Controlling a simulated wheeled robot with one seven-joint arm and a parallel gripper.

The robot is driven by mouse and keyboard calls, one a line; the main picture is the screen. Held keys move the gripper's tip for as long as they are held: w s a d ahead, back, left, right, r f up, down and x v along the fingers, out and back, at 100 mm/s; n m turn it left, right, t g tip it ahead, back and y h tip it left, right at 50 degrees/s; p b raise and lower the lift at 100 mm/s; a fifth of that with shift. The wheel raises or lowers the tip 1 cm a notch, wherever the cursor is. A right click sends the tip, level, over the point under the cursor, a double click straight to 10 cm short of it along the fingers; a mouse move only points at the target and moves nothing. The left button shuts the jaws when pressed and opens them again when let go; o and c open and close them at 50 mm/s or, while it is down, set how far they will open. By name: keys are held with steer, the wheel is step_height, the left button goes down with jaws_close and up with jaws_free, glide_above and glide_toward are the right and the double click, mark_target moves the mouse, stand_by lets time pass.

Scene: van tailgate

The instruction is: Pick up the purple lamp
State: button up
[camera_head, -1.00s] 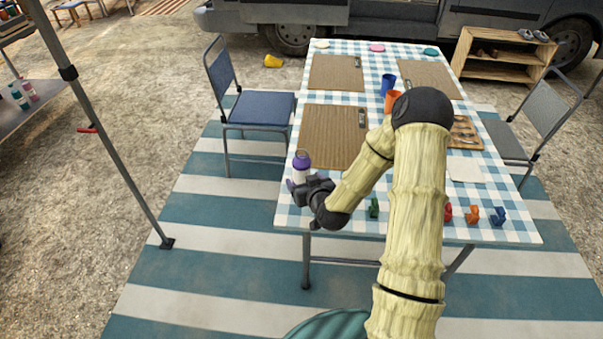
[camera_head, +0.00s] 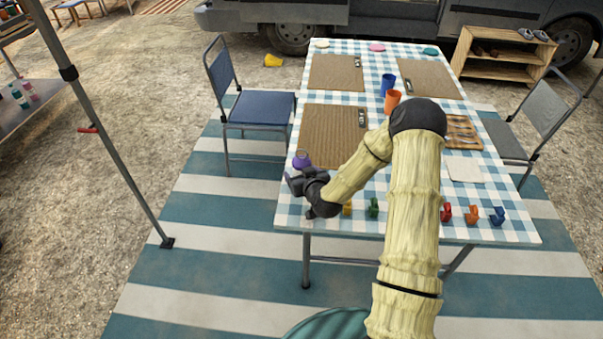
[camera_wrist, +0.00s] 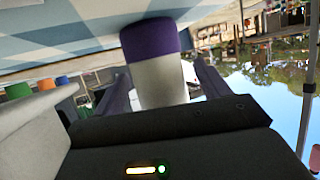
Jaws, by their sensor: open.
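The purple lamp (camera_head: 302,159) stands at the near left corner of the checked table; only its purple top shows in the head view, with my gripper hiding the lower part. In the wrist view, which is upside down, the lamp (camera_wrist: 157,75) shows a pale body and a purple band between my two fingers. My gripper (camera_head: 293,180) is open, in front of the lamp in the head view. In the wrist view my gripper's fingers (camera_wrist: 160,88) lie on either side of the lamp; I cannot tell whether they touch it.
The checked table (camera_head: 430,231) holds brown clipboards (camera_head: 333,135), a blue cup (camera_head: 388,84), an orange cup (camera_head: 392,102) and several small coloured figures near its front edge, including a green one (camera_head: 374,207). A blue chair (camera_head: 259,108) stands at the left.

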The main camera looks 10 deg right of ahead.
steer(key=shift+c, duration=0.4)
steer(key=c, duration=1.1)
step_height(320, 180, up, 10)
steer(key=shift+r, duration=0.1)
